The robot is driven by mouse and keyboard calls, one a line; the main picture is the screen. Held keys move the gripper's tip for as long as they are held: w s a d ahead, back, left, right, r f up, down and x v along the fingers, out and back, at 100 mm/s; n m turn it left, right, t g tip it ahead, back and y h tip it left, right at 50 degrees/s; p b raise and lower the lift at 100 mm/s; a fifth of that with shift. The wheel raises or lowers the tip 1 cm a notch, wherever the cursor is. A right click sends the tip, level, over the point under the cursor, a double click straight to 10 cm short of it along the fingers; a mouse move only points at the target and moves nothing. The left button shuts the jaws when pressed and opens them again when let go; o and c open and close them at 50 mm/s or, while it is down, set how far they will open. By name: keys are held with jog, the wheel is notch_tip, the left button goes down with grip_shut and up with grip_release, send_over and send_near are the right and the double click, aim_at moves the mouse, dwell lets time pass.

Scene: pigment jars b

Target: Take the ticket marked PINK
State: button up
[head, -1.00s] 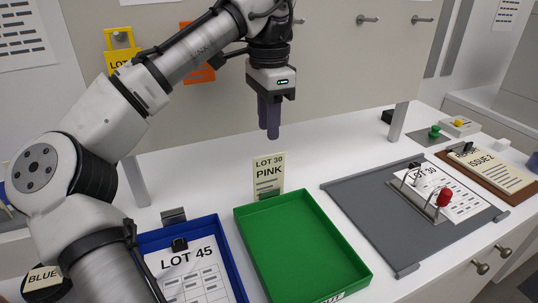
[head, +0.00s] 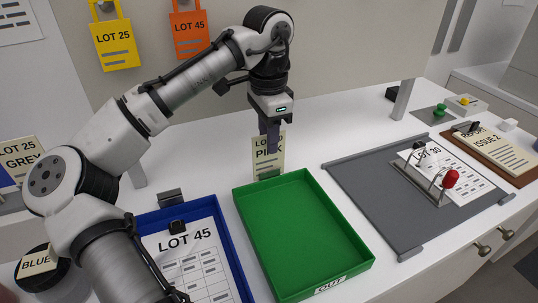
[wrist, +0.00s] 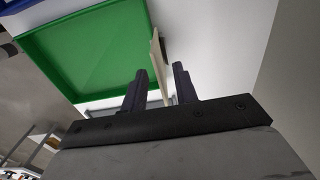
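The cream PINK ticket (head: 267,163) stands upright behind the green tray, and my gripper's fingers hide part of its lettering in the head view. My gripper (head: 269,138) points down at the ticket's upper part. In the wrist view, the ticket shows edge-on (wrist: 158,62) and its edge runs down between the two dark fingers of my gripper (wrist: 160,80). The fingers are apart, with a gap visible on the right side of the ticket. The ticket's foot is at the back edge of the tray.
The green OUT tray (head: 345,235) is empty. A blue tray (head: 236,270) with a LOT 45 sheet (head: 185,258) is on its left. A grey board (head: 360,190) with a LOT 30 sheet and a red-knobbed clip (head: 450,179) is on its right. White counter is clear behind.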

aim_at(269, 156)
jog(key=shift+f, duration=1.8)
grip_shut()
jog(key=shift+r, duration=0.1)
